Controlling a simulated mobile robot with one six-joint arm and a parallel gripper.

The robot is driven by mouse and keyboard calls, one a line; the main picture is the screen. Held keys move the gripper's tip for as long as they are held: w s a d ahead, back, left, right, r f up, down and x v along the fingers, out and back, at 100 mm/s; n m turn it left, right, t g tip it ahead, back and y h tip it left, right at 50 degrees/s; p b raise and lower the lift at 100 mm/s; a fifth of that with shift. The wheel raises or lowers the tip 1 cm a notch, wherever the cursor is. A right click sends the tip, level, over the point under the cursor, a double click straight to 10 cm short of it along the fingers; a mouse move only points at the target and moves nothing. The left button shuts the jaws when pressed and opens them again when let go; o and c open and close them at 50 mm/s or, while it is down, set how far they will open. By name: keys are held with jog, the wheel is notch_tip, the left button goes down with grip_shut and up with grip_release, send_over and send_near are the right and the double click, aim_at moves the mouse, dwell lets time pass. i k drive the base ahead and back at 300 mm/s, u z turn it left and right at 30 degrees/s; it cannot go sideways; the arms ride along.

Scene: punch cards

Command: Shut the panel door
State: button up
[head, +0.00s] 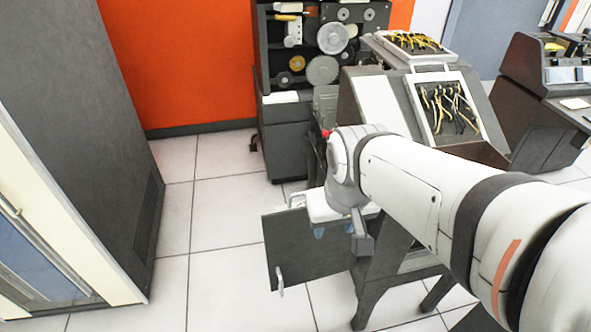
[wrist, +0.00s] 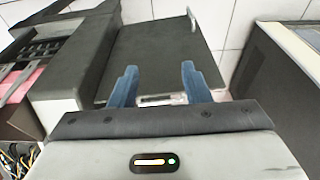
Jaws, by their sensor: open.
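The panel door (head: 308,258) is a dark grey flat panel. In the head view it stands swung out from the punch-card machine (head: 378,105), on the machine's left side. A small light handle (head: 281,283) is near its lower left edge. In the wrist view the door (wrist: 160,48) fills the upper middle, with its handle (wrist: 191,19) at the far edge. My gripper (head: 333,231) is by the door's upper right part in the head view. Its blue fingers (wrist: 160,86) are apart and empty, over the door's near edge. Whether they touch it I cannot tell.
A tall dark cabinet (head: 90,110) stands at the left. A rack with reels and gears (head: 325,68) stands behind, and another console (head: 545,90) at the right. White tiled floor (head: 215,225) left of the door is free.

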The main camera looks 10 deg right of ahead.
aim_at(294, 257)
jog(key=u, duration=0.05)
jog(key=k, duration=1.5)
jog(key=z, duration=0.45)
jog(key=i, duration=0.95)
